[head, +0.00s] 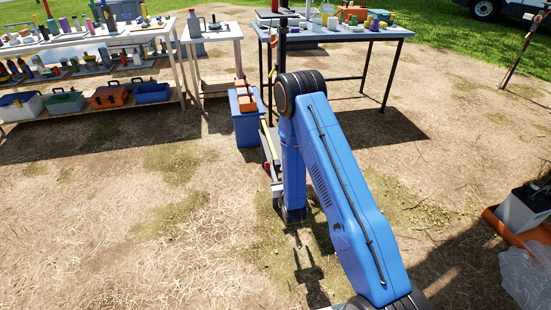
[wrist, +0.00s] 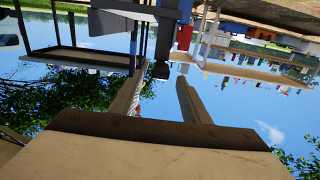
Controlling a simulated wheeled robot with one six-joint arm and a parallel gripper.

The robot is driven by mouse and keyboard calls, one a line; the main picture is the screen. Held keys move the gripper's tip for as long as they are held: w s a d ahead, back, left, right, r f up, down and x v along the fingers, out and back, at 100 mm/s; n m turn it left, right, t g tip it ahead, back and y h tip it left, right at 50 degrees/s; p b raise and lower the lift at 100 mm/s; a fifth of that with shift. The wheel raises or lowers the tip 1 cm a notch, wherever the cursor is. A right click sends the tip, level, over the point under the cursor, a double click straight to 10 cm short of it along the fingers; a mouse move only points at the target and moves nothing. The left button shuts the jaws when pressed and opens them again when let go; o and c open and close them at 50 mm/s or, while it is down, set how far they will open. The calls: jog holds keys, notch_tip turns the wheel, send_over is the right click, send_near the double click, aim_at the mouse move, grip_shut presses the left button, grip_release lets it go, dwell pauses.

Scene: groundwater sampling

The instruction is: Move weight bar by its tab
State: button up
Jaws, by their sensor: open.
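I cannot pick out the weight bar or its tab with certainty. Orange-red blocks (head: 246,103) lie on top of a blue box (head: 247,128) in the head view, just left of my blue arm. The wrist view is upside down. In it my gripper (wrist: 160,92) has its two long fingers apart, with clear space between them. It points toward the tables. A blue box (wrist: 171,12) and a red block (wrist: 184,38) show beyond the fingers. A dark-ended upright piece (wrist: 160,70) shows between the fingertips; I cannot tell its distance. My arm hides part of the area around the gripper in the head view.
A grey table (head: 345,36) with bottles stands at the back, a small white table (head: 212,33) beside it. A shelf (head: 75,113) with toolboxes is at left. An orange tray (head: 510,232) with a battery-like box is at right. The grassy dirt between is open.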

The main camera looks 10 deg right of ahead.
aim_at(276, 159)
jog(key=w, duration=0.9)
grip_shut()
